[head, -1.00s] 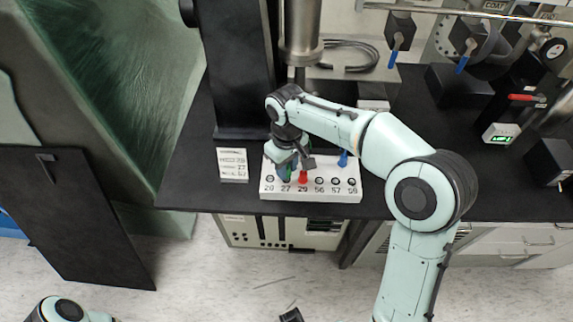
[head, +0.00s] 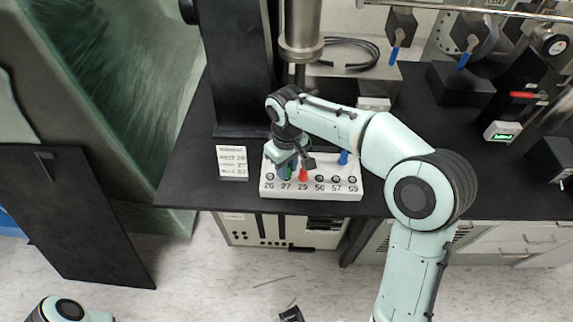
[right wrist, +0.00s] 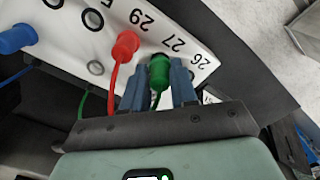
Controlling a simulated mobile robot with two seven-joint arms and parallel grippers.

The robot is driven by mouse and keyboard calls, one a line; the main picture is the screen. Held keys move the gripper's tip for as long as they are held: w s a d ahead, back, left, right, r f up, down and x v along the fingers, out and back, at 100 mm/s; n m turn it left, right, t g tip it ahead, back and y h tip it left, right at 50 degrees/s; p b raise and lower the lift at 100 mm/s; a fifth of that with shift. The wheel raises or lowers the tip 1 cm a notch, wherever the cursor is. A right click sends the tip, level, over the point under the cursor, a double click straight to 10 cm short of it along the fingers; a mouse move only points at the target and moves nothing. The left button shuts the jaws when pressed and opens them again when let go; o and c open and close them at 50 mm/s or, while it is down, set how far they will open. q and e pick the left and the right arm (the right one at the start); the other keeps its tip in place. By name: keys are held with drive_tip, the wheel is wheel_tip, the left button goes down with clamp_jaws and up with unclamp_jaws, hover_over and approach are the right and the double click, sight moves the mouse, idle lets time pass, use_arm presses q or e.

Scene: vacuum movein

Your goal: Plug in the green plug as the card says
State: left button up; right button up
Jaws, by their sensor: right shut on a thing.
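The green plug (right wrist: 159,72) is between the blue fingertips of my right gripper (right wrist: 158,88), which is shut on it. The plug is upright at the white socket board (head: 325,193), beside number 27; the hole beneath it is hidden, so its seating cannot be told. In the head view my right gripper (head: 288,168) is over the board's left part. The card (head: 232,162) lies left of the board; its small print has a line ending in 27, and the colour words are hard to read. A dark piece at the bottom edge (head: 291,315) may be my left gripper; its jaws are unclear.
The red plug (right wrist: 125,46) stands close beside the green one, by number 29. The blue plug (right wrist: 18,38) is farther off, at the board's back edge. A black column and a metal cylinder (head: 301,35) rise behind the board. The black bench (head: 190,185) is clear left of the card.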

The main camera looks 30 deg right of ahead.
drive_tip(key=shift+f+b, duration=0.3)
drive_tip(key=shift+f, duration=0.25)
drive_tip(key=o, duration=1.1)
drive_tip(key=shift+c, duration=0.2)
wheel_tip(320, 180, up, 13)
drive_tip(key=p, duration=0.2)
drive_tip(key=shift+r+p, duration=0.2)
drive_tip(key=shift+p, duration=0.15)
